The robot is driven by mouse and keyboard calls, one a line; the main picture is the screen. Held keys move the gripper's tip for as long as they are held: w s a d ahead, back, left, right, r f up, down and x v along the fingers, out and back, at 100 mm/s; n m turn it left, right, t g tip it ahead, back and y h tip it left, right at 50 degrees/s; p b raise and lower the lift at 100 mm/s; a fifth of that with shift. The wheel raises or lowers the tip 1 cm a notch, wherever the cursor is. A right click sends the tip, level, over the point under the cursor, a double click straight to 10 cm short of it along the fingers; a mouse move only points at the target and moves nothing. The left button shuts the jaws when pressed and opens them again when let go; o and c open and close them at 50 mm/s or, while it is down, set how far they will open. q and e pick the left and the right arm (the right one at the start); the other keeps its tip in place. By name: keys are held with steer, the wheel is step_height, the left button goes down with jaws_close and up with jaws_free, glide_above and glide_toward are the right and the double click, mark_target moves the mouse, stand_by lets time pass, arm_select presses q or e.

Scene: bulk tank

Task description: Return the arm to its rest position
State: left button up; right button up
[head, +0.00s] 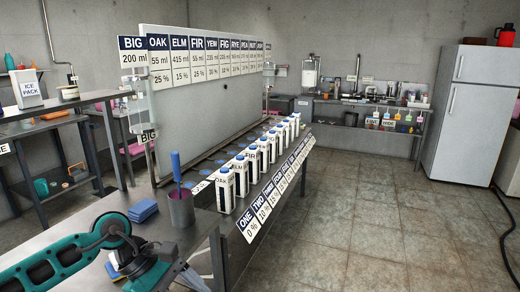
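My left arm (62,254), teal and dark grey, comes in from the lower left. It reaches over the near end of the steel bench and bends down at its wrist. My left gripper (190,277) points to the lower right, low at the bench's near end. Its fingers are small and partly hidden by the wrist, so I cannot tell whether they are open or shut. I see no object clearly held in it. My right arm and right gripper are not in view.
A grey cup (181,210) with a blue-handled tool and a blue sponge stack (143,210) stand close beyond the wrist. Several labelled white bottles (225,190) line the bench. A white fridge (470,112) stands at right. The tiled floor (370,235) right of the bench is clear.

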arm_select(q)
steer(key=s+d+r+n+t+h, duration=0.1)
steer(key=d+r+n+t+h, duration=0.25)
steer(key=d+n+h, duration=0.45)
steer(key=s+d+r+n+t+h, duration=0.2)
steer(key=d+n+t+h, duration=0.15)
steer(key=n, duration=0.75)
steer(key=w+a+f+n+t+y, duration=0.1)
steer(key=a+f+n+t+y, duration=0.3)
steer(key=n, duration=0.6)
steer(key=w+a+f+n+t+y, duration=0.15)
steer(key=n+t+y, duration=0.35)
steer(key=n, duration=0.5)
steer(key=s+a+f+n+g+y, duration=0.2)
steer(key=s+a+f+n+y, duration=0.2)
steer(key=f+n, duration=0.5)
steer(key=s+a+f+n+g+y, duration=0.2)
steer(key=s+a+f+n+y, duration=0.2)
steer(key=s+f+n, duration=0.5)
steer(key=shift+a+f, duration=0.15)
steer(key=shift+a, duration=0.85)
